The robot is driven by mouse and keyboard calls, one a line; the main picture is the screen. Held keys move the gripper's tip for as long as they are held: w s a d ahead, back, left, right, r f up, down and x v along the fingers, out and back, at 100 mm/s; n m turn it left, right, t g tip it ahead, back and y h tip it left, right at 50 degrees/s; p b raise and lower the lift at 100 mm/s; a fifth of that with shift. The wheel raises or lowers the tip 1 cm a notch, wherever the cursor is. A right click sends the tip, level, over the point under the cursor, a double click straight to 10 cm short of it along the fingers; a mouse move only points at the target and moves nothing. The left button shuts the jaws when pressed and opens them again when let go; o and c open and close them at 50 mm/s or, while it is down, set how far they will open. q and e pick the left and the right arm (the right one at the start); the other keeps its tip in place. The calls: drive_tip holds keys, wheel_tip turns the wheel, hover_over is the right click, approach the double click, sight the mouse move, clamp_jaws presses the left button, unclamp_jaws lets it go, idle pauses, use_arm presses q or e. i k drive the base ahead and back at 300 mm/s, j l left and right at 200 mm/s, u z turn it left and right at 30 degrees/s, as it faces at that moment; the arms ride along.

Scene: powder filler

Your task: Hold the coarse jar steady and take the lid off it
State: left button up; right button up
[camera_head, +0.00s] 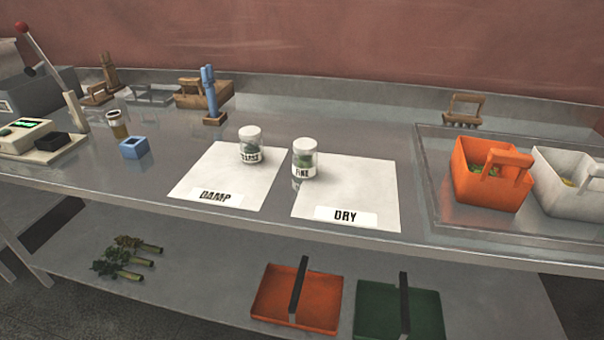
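The coarse jar (251,150) stands upright on the white DAMP sheet (208,185). It is clear, with green contents and a dark-lettered label whose text is partly hard to read. Its white lid (250,133) sits on top. A similar jar labelled FINE (304,162), also with a white lid, stands to its right at the left edge of the white DRY sheet (362,190). Neither of my grippers shows in the head view.
An orange bin (475,195) and a white bin (560,205) stand in a tray at the right. A blue block (134,149), an amber-coloured jar (117,125) and a lever machine (40,136) are at the left. A blue-handled tool (210,95) stands behind the jars. The table's front edge is clear.

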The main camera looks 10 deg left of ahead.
sight(252, 152)
drive_tip(key=k+j, duration=0.15)
drive_tip(key=j, duration=0.25)
drive_tip(key=k+j, duration=0.1)
drive_tip(key=j, duration=0.3)
drive_tip(key=k+j, duration=0.15)
drive_tip(key=j, duration=0.25)
drive_tip(key=k+j, duration=0.15)
drive_tip(key=j, duration=0.25)
drive_tip(key=i+u, duration=0.1)
